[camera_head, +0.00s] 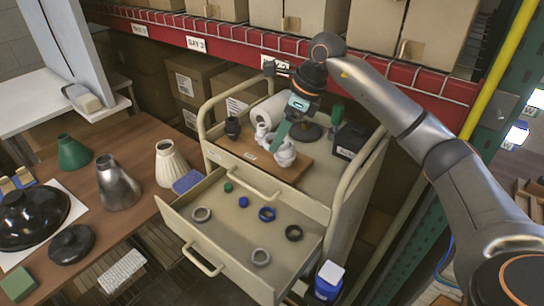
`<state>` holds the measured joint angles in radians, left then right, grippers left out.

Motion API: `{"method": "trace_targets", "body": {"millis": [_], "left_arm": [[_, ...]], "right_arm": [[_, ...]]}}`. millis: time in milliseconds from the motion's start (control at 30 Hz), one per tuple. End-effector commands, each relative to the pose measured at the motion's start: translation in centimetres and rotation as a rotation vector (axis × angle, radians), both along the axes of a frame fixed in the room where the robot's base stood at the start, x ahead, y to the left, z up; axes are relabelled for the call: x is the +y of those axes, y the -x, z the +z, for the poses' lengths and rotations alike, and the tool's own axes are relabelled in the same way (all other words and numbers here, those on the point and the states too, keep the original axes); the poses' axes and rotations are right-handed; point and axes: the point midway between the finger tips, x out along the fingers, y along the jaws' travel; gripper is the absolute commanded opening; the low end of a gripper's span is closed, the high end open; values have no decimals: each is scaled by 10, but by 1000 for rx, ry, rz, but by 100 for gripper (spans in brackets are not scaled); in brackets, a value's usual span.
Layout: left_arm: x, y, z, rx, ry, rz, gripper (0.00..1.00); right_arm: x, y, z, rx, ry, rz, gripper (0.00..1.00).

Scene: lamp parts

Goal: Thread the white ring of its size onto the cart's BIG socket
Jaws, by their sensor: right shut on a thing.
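A larger white socket (285,157) stands on the board's right side, right beside the fingertips. A white ring seems to be held at or just above this socket; white on white, I cannot tell its edge or whether it is around the socket. Smaller white socket parts (262,134) stand to the left, partly behind the fingers. My left gripper is not in view.
The cart's open drawer (225,243) holds loose rings: a grey ring (201,214), a blue ring (266,214), a black ring (293,233) and others. A black part (233,128) stands on the board's left. A black box (348,141) and cart handle rails flank the board.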

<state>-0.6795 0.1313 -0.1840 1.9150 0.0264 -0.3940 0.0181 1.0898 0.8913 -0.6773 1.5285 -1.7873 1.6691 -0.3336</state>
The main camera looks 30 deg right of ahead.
Motion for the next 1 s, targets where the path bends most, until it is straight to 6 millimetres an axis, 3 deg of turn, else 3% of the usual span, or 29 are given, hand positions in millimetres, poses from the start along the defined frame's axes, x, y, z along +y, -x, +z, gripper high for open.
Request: {"method": "trace_targets", "body": {"millis": [200,400,667,1000], "left_arm": [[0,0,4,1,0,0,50],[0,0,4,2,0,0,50],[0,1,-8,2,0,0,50],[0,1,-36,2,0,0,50]], "right_arm": [[-27,-16,23,-1,-1,-337,19],[-37,-20,28,1,0,-461,19],[-37,-20,15,3,0,-470,19],[-37,-20,-15,3,0,-467,19]]}}
